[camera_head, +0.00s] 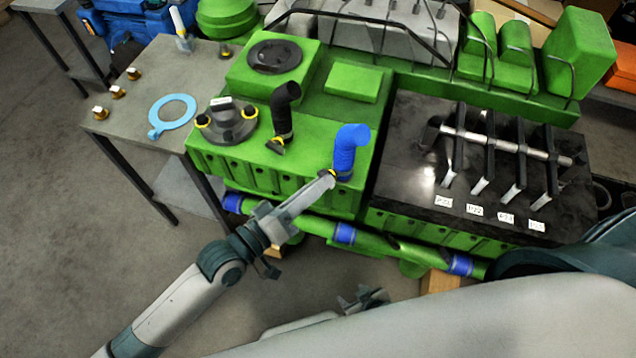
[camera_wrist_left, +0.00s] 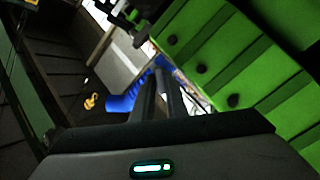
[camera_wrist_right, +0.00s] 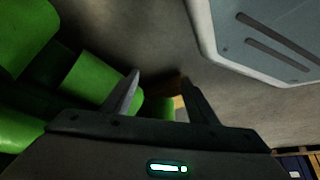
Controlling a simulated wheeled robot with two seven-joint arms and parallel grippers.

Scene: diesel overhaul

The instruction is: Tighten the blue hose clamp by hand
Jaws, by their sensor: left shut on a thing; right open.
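The blue hose (camera_head: 349,146) is a bent elbow standing on the green engine (camera_head: 308,190); it also shows in the left wrist view (camera_wrist_left: 121,102). Its clamp (camera_head: 342,176) is a dark ring with a yellow part at the hose's foot. My left gripper (camera_head: 330,178) reaches up from the lower left and is shut at the clamp; its fingertips (camera_wrist_left: 160,72) are close together beside the hose. They hide part of the clamp, and the exact grip is too small to see. My right gripper (camera_head: 366,298) is low in front of the engine, open and empty (camera_wrist_right: 160,78).
A black bent hose (camera_head: 284,108) with a yellow clamp stands left of the blue one. A grey side table (camera_head: 140,95) holds a light-blue ring (camera_head: 172,112) and brass fittings. A black tray (camera_head: 410,190) with metal parts lies right. A green pipe (camera_head: 395,250) with blue bands runs along the front.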

